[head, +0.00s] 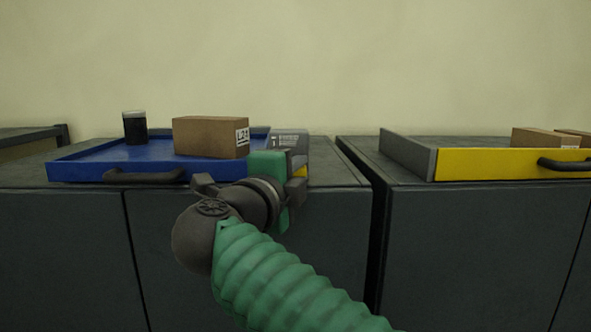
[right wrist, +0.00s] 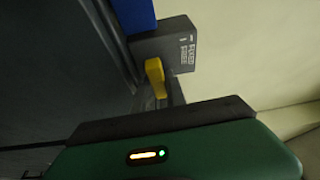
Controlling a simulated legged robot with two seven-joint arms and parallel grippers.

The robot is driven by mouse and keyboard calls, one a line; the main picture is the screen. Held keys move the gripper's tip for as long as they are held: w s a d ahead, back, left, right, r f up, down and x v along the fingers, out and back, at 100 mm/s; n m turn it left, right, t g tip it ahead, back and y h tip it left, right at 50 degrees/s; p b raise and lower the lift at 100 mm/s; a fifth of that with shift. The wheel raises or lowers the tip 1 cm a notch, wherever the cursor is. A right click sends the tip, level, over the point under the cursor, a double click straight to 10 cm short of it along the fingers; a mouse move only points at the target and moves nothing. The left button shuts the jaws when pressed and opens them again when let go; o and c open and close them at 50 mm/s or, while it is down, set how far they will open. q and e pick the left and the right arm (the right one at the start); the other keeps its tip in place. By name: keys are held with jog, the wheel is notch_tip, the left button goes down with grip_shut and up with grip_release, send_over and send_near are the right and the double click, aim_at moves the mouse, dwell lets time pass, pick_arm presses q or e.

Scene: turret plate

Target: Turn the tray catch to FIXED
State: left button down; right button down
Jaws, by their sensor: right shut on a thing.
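The tray catch is a grey block (head: 290,140) at the right end of the blue tray (head: 75,171) in the head view. In the right wrist view the block (right wrist: 150,47) carries a white label with FIXED and a second word too small to read surely. Its yellow lever (right wrist: 154,72) stands at the block's lower edge in that view. My right gripper (head: 297,180) is at the catch, shut on the yellow lever; its fingertips (right wrist: 160,95) show dark around the lever's lower end. Which mark the lever points at, I cannot tell. My left gripper is not in view.
A brown box (head: 208,137) and a dark jar (head: 134,128) stand on the blue tray. A yellow-fronted tray (head: 490,165) with brown boxes is on the right cabinet (head: 480,230). A narrow gap (head: 376,240) separates the cabinets.

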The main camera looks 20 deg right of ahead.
jog(key=shift+w+f, duration=0.1)
jog(key=shift+f, duration=0.2)
jog(key=c, duration=1.4)
grip_release()
jog(key=shift+o, duration=0.2)
jog(key=shift+r, duration=0.1)
jog(key=shift+a, duration=0.1)
jog(key=shift+s+a, duration=0.2)
jog(key=shift+s, duration=0.05)
jog(key=b+v, duration=0.4)
jog(key=v, duration=1.2)
jog(key=shift+a+r+b, duration=0.2)
jog(key=shift+b, duration=0.2)
jog(key=shift+d, duration=0.2)
